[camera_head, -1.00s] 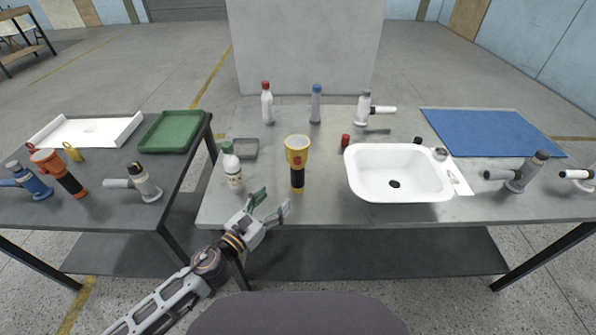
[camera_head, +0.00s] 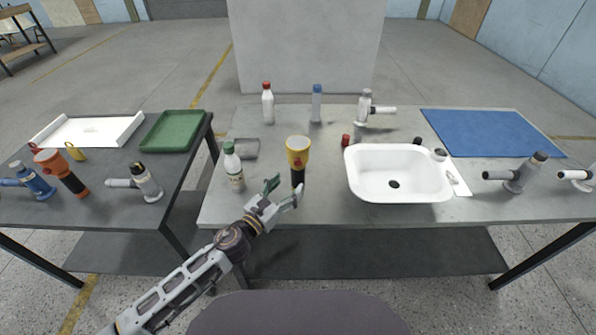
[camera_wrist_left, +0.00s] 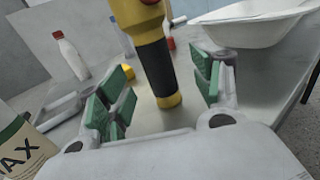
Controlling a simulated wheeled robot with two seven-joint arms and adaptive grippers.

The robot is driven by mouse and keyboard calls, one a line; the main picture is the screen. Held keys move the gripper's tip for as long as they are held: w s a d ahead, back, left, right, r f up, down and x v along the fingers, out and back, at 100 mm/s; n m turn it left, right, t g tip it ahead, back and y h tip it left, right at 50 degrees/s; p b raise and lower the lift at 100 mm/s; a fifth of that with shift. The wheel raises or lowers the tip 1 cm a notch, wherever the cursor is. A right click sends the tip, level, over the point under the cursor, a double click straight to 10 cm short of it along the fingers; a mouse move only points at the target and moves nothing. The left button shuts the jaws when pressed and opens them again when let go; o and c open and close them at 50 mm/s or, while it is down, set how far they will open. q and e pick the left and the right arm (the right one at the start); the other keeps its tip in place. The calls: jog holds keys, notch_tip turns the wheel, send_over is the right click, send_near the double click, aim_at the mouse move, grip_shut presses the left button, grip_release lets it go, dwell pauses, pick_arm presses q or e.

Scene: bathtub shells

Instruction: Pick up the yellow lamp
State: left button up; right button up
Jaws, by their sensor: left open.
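The yellow lamp (camera_head: 297,150) is a flashlight with a yellow head and a black grip, standing upright on the main table in the head view. In the left wrist view the lamp (camera_wrist_left: 155,65) rises between the green finger pads, with its black grip and yellow foot in sight and its top cut off. My left gripper (camera_head: 284,190) is open at the table's front edge, its fingertips right at the lamp's lower part in the head view. In the left wrist view the open left gripper (camera_wrist_left: 160,95) has a gap on each side of the lamp. My right gripper is not in view.
A white bottle with a green cap (camera_head: 233,168) stands close left of the lamp. A white basin (camera_head: 440,190) lies to the right, and a small red object (camera_head: 345,140) lies behind. A side table (camera_head: 105,205) is at left.

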aim_at(294, 177)
pick_arm(q)
jog(key=shift+x, duration=0.95)
jog(key=shift+w, duration=0.1)
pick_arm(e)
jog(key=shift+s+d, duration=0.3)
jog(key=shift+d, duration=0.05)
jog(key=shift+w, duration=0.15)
pick_arm(q)
jog(key=shift+w+d, duration=0.1)
jog(key=shift+w, duration=0.05)
jog(key=shift+x, duration=1)
jog(key=shift+w+d+f, duration=0.15)
jog(key=shift+w+d, duration=0.05)
jog(key=shift+w, duration=0.7)
jog(key=shift+w+d, duration=0.35)
jog(key=shift+w, duration=0.15)
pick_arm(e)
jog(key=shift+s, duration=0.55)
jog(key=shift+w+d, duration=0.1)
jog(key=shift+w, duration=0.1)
